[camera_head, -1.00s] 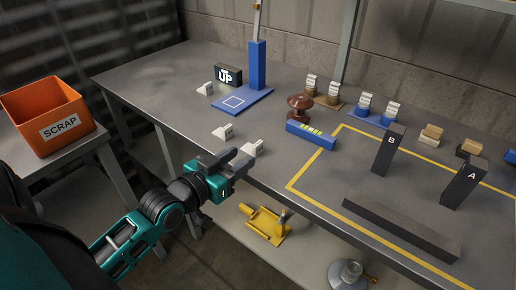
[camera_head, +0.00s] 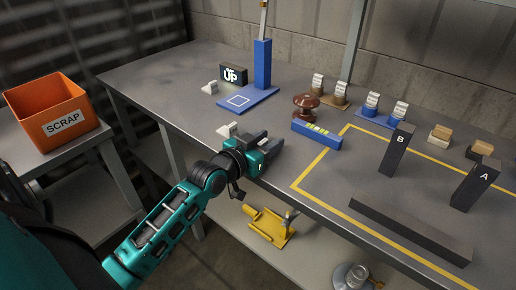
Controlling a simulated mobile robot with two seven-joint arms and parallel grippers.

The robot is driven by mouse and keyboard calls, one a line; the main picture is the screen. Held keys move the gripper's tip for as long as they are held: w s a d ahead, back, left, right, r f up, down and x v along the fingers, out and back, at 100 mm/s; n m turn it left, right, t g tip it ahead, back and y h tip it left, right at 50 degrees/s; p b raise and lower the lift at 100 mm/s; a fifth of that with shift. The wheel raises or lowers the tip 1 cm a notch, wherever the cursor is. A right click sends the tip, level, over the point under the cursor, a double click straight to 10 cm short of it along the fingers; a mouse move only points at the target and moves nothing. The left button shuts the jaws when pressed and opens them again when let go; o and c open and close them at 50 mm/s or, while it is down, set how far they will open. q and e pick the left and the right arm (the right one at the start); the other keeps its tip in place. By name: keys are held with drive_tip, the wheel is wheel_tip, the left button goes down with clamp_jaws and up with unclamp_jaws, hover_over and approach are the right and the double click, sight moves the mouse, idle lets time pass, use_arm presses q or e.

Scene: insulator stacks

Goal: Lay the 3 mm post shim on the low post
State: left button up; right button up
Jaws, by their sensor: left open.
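Two dark upright posts stand inside the yellow outline: post B (camera_head: 395,156) and post A (camera_head: 473,189). I cannot tell which is lower; neither top shows a shim. No shim is readable as 3 mm. A small white tagged piece (camera_head: 227,130) lies near the table's front edge, and another (camera_head: 210,87) lies farther back. My left gripper (camera_head: 268,139) is open over the front edge, its fingers pointing away from me, just right of the nearer tagged piece. It may hide a second piece there. My right gripper is out of view.
A dark long bar (camera_head: 410,226) lies in front of the posts. A blue level (camera_head: 316,135), a brown insulator (camera_head: 305,106) and a blue stand (camera_head: 262,66) are beyond my gripper. Labelled holders (camera_head: 378,112) and tan blocks (camera_head: 440,135) line the back. An orange scrap bin (camera_head: 50,122) is left.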

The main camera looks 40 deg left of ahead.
use_arm(q)
clamp_jaws()
idle(0.3)
idle(0.3)
